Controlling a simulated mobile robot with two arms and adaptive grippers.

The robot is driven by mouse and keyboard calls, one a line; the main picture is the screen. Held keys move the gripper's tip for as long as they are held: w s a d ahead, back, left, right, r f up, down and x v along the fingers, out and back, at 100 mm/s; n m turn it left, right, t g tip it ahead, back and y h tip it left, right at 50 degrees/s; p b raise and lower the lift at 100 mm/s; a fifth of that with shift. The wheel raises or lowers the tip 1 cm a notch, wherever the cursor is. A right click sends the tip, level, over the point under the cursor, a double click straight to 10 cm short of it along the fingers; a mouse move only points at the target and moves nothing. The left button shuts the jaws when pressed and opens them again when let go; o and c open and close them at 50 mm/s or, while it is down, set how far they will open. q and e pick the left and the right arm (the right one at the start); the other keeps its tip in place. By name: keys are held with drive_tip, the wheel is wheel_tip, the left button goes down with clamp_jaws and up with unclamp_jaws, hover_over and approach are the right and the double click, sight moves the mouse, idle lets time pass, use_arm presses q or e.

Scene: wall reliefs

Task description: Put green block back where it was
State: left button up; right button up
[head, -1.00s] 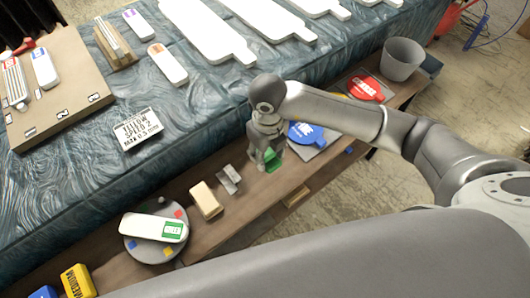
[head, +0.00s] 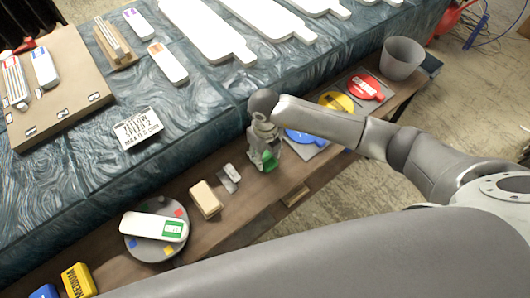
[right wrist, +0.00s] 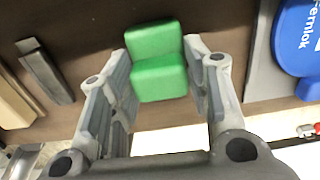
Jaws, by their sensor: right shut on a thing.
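The green block (head: 269,161) is between the fingers of my right gripper (head: 264,158), over the brown wooden shelf (head: 230,208) in the head view. In the right wrist view the green block (right wrist: 158,62) sits between both fingers of the right gripper (right wrist: 160,70), which is shut on it. The block shows two green faces or parts. I cannot tell whether its underside touches the shelf. My left gripper is not in view.
On the shelf, a small grey metal piece (head: 229,178) and a tan block (head: 205,199) lie left of the gripper. Further left is a round grey tray (head: 144,247). A blue disc (head: 303,136) on a grey plate lies close right. A grey bin (head: 401,58) stands far right.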

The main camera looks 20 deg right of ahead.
sight(265, 153)
drive_tip(key=shift+f, duration=0.2)
drive_tip(key=o, duration=0.9)
drive_tip(key=shift+r, duration=0.1)
wheel_tip(265, 153, up, 12)
drive_tip(key=shift+r, duration=0.15)
